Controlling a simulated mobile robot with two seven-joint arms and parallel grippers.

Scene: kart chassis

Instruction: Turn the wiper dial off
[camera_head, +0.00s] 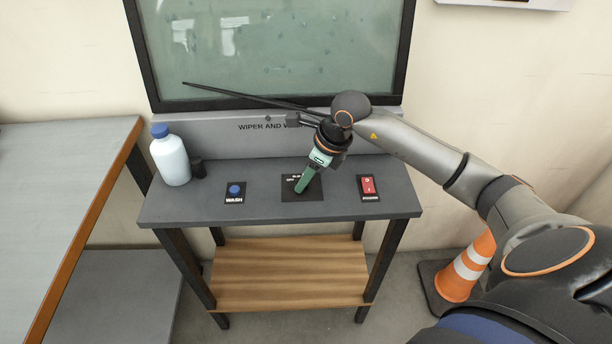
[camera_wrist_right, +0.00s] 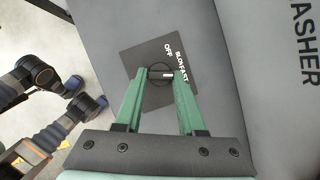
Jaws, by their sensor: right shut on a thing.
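The wiper dial (camera_wrist_right: 158,72) is a dark round knob on a black plate (camera_wrist_right: 143,52) marked OFF, SLOW and FAST. A white mark on the dial lies toward the right in the wrist view, on the side of the SLOW and FAST lettering. My right gripper (camera_wrist_right: 162,76) has its green fingertips on either side of the dial and is shut on it. In the head view my right gripper (camera_head: 300,190) reaches down onto the plate and hides the dial. My left gripper cannot be made out in either view.
A blue WASH button (camera_head: 235,190) sits left of the dial and a red rocker switch (camera_head: 368,185) right of it. A white bottle with a blue cap (camera_head: 172,160) stands at the bench's left end. The wiper arm (camera_head: 240,95) crosses the glass behind. An orange cone (camera_head: 466,268) stands at right.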

